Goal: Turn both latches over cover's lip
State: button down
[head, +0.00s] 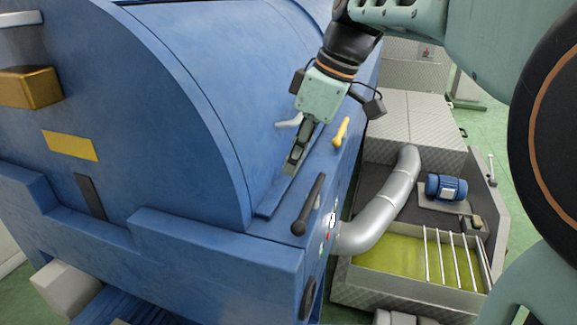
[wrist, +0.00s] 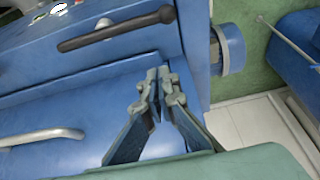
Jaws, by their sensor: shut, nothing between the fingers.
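The curved blue cover (head: 205,110) has a flat blue lip (head: 268,205) along its lower edge. A dark lever (head: 308,205) lies on the blue ledge near the lip's front end; it also shows at the top of the wrist view (wrist: 115,28). A yellow lever (head: 340,131) stands farther back, right of my gripper. My gripper (head: 291,168) is shut and empty, pointing down above the lip between the two levers. In the wrist view its fingertips (wrist: 159,78) meet, apart from the dark lever.
A pale handle (head: 289,122) is on the cover behind my gripper; a grey bar handle (wrist: 42,137) shows in the wrist view. To the right, below the ledge, are a silver pipe (head: 385,205), a blue motor (head: 446,187) and a tray of green liquid (head: 395,265).

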aim_at(311, 200)
jog(key=x, duration=1)
jog(key=d, duration=0.2)
jog(key=s+d+p, duration=0.1)
jog(key=shift+f, duration=0.25)
jog(key=shift+s+d+f, duration=0.15)
jog(key=shift+d, duration=0.15)
